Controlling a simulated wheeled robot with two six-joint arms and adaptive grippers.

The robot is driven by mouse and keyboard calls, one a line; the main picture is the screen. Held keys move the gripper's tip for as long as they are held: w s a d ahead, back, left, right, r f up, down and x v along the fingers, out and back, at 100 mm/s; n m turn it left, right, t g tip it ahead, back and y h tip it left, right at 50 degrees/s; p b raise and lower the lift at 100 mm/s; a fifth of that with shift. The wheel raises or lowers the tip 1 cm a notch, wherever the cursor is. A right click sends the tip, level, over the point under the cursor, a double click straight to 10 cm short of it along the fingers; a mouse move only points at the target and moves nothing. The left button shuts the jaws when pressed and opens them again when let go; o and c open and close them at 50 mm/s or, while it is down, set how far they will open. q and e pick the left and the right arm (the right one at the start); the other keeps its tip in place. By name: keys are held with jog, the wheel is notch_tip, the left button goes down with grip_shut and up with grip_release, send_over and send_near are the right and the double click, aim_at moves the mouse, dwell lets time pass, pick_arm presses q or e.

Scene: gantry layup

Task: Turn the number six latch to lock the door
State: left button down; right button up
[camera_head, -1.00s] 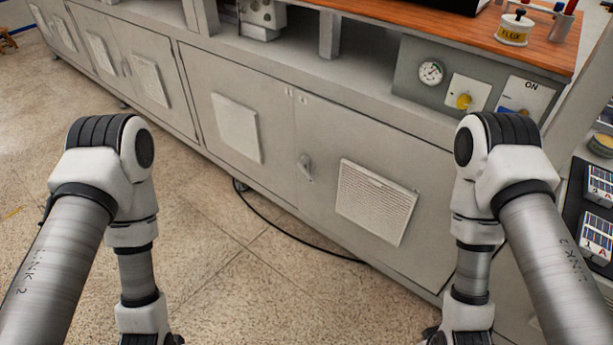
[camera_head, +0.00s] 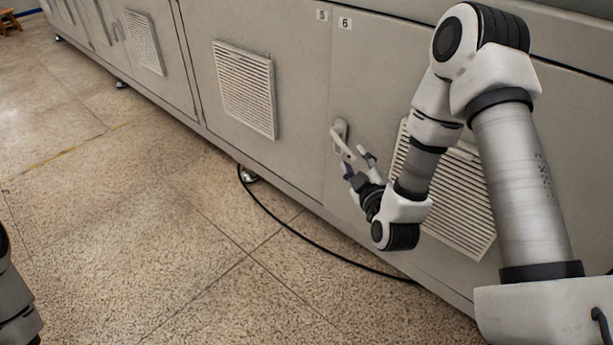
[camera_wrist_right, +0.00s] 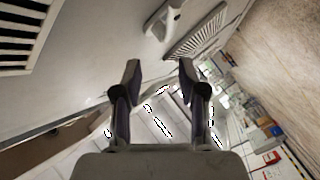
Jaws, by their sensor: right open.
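The number six latch (camera_head: 341,140) is a small pale grey lever on the grey number six door (camera_head: 385,75), near its left edge. In the head view its lever slants down to the right. A white "6" label (camera_head: 345,23) sits at the top of that door. My right gripper (camera_head: 357,161) is open at the lever's lower end; contact cannot be told there. In the right wrist view the latch (camera_wrist_right: 162,20) lies ahead of the open, empty fingertips (camera_wrist_right: 160,70), apart from them. My left gripper is out of view; only part of that arm shows at lower left.
The number five door (camera_head: 290,60) with its vented panel (camera_head: 244,90) is left of the latch. Another vented panel (camera_head: 465,195) is behind my right arm. A black cable (camera_head: 300,235) lies on the open speckled floor (camera_head: 150,220) in front of the cabinet.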

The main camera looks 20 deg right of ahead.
aim_at(348, 154)
jog(key=shift+m+t+h, duration=0.4)
jog(key=w+d+f+b, duration=0.1)
jog(key=w+b, duration=0.1)
jog(key=w+d+f+b, duration=0.1)
jog(key=w+f+b, duration=0.1)
jog(key=w+b, duration=0.1)
jog(key=w+d+f+b, duration=0.1)
jog(key=w+b, duration=0.1)
jog(key=w, duration=0.1)
jog(key=shift+w+f+b, duration=0.15)
jog(key=shift+w+b, duration=0.05)
jog(key=shift+b, duration=0.2)
jog(key=shift+w+d, duration=0.1)
jog(key=shift+w, duration=0.2)
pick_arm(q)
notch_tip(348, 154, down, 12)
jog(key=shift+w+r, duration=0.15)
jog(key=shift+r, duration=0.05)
pick_arm(e)
grip_shut()
